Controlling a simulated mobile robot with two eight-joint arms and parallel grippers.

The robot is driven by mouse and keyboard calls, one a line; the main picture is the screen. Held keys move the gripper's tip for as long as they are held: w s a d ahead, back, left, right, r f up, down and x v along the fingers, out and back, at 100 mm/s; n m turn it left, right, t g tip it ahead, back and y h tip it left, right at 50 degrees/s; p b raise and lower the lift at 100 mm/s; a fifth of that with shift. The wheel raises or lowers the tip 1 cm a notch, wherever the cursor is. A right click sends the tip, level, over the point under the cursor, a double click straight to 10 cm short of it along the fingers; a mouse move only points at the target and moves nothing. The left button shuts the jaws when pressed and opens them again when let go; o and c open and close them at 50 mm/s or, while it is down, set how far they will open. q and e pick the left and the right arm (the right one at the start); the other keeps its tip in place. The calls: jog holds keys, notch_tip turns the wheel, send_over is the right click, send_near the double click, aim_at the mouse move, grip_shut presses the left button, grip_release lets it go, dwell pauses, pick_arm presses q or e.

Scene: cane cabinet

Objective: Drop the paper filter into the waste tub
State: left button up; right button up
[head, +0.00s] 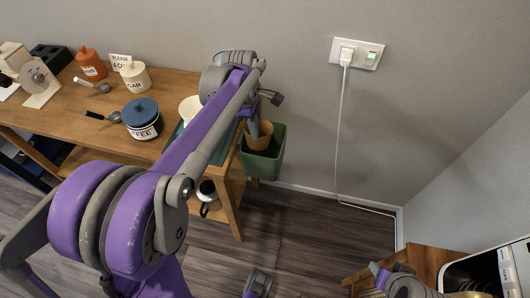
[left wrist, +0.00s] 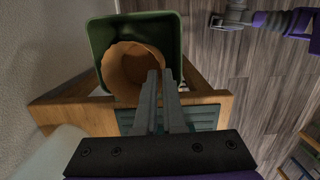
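The brown paper filter (head: 260,135) is a cone-like cup at the right end of the wooden cabinet. In the left wrist view the paper filter (left wrist: 128,72) shows over the opening of the green waste tub (left wrist: 101,33). The waste tub (head: 262,165) hangs at the cabinet's end in the head view. My left gripper (head: 254,128) has its fingers close together on the filter's near rim; the fingers also show in the left wrist view (left wrist: 160,76). The filter's underside is hidden. My right gripper (left wrist: 228,20) is far from the tub, its fingers unclear.
The cabinet top (head: 172,88) holds a blue-lidded coffee jar (head: 142,118), a sugar jar (head: 136,77), an orange jar (head: 90,64) and spoons. A white cup-like thing (head: 190,108) stands near the left arm. A wall socket (head: 357,53) has a hanging cord. The floor right of the tub is clear.

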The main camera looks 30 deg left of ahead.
pick_arm(q)
jog(key=o, duration=0.4)
notch_tip(320, 180, up, 11)
jog(key=a+p, duration=0.1)
jog(key=shift+s, duration=0.2)
jog(key=shift+a+f, duration=0.1)
jog(key=shift+f, duration=0.05)
dwell(0.3)
jog(key=s+d+f+m+t+p, duration=0.2)
jog(key=s+d+m, duration=0.3)
jog(key=s+m, duration=0.3)
jog(key=s+d+f+m+t+y+p, duration=0.1)
jog(key=s+d+f+m+t+p, duration=0.2)
jog(key=s+m, duration=0.6)
jog(key=d+f+m+p, duration=0.1)
jog(key=d+m+p, duration=0.1)
jog(key=m, duration=0.2)
jog(key=shift+s+d+f, duration=0.25)
jog(key=shift+d+f, duration=0.15)
